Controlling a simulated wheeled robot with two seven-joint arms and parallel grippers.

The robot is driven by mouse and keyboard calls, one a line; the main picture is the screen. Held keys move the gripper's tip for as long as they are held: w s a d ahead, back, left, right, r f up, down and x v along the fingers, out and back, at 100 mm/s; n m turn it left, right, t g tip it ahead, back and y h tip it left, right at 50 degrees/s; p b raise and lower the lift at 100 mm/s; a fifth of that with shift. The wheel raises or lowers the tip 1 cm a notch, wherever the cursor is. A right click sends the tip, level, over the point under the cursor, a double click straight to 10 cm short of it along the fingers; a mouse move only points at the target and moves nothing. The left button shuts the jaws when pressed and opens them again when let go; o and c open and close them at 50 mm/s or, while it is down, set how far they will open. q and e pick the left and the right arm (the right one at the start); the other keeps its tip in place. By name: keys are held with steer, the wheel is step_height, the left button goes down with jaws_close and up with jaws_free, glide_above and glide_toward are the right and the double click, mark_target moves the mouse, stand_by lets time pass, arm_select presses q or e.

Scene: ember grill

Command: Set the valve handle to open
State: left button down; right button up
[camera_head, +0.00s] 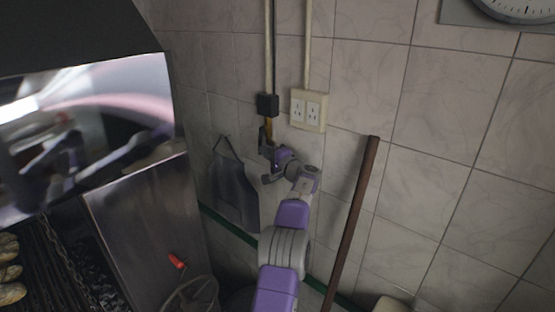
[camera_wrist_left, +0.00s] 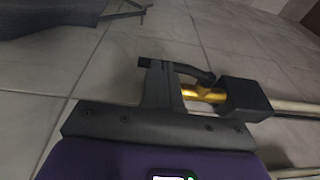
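The valve sits on a yellow pipe (camera_head: 268,129) below a black box (camera_head: 267,104) on the tiled wall. The wrist view shows the yellow pipe (camera_wrist_left: 203,95) entering the black box (camera_wrist_left: 245,97). The dark curved valve handle (camera_wrist_left: 196,73) leaves the pipe side and runs to my left gripper's fingertips (camera_wrist_left: 160,70). My left gripper (camera_head: 266,148) is at the valve, its fingers together. The handle crosses at the tips; I cannot tell whether it is clamped or only touched. The fingers partly hide the handle. My right gripper is not in view.
A white socket plate (camera_head: 308,110) is right of the valve. A brown pole (camera_head: 352,220) leans on the wall further right. A dark apron (camera_head: 234,186) hangs to the left. The metal grill hood (camera_head: 85,130) and grill grate (camera_head: 45,265) fill the left side.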

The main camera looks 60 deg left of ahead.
arm_select(q)
steer(key=w+d+b, duration=0.1)
steer(key=d+b, duration=0.6)
steer(key=d, duration=0.7)
steer(key=shift+w+b, duration=0.2)
steer(key=shift+b, duration=0.15)
steer(key=shift+f, duration=0.1)
